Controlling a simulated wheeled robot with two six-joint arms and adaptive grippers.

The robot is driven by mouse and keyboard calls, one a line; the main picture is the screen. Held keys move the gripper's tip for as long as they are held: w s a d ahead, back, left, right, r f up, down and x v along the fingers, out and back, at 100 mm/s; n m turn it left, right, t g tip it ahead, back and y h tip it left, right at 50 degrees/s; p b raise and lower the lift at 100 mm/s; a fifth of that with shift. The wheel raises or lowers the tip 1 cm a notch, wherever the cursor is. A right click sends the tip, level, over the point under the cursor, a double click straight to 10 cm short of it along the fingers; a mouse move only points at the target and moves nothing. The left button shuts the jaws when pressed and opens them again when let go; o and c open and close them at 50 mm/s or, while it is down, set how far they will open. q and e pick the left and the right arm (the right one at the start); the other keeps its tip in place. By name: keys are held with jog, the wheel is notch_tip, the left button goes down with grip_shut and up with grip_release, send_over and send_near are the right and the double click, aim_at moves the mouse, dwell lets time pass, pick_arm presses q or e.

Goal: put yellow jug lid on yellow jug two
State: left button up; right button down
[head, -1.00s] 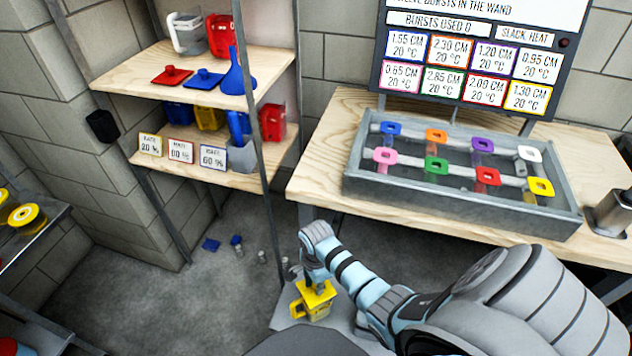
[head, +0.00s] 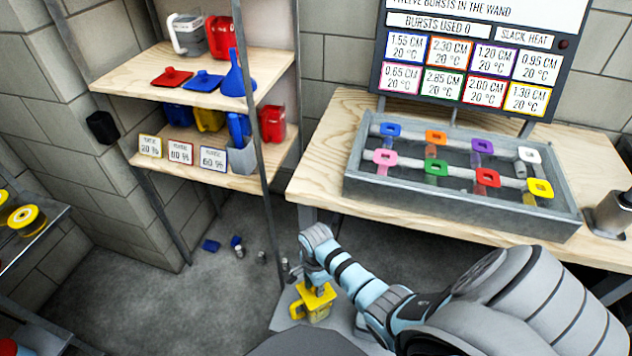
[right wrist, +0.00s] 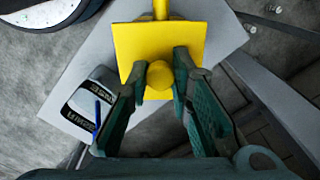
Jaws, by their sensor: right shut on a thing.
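The yellow jug lid (head: 322,291) is a flat square plate with a round knob. In the right wrist view the lid (right wrist: 135,45) fills the top middle, its knob between my fingers. My right gripper (right wrist: 160,80) is shut on that knob; in the head view the gripper (head: 315,284) is above the lid. A yellow jug (head: 317,311) stands right under the lid, its handle to the left. The lid covers its mouth, so I cannot tell whether it is fully seated. Another yellow jug (head: 209,118) is on the lower shelf. My left gripper is out of view.
The jug stands on a grey surface (right wrist: 75,75). The shelf rack (head: 262,190) is to the left, with a red lid (head: 171,76), a blue lid (head: 204,79) and a blue funnel (head: 238,78). A workbench (head: 325,180) with a grey tray (head: 460,205) is at right.

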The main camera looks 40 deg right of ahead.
jog(key=shift+f, duration=0.3)
dwell(0.6)
jog(key=shift+r+p, duration=0.1)
jog(key=shift+p, duration=0.3)
jog(key=shift+r, duration=0.15)
jog(key=shift+p, duration=0.3)
dwell(0.3)
jog(key=c, duration=1.4)
grip_release()
jog(key=shift+o, duration=0.8)
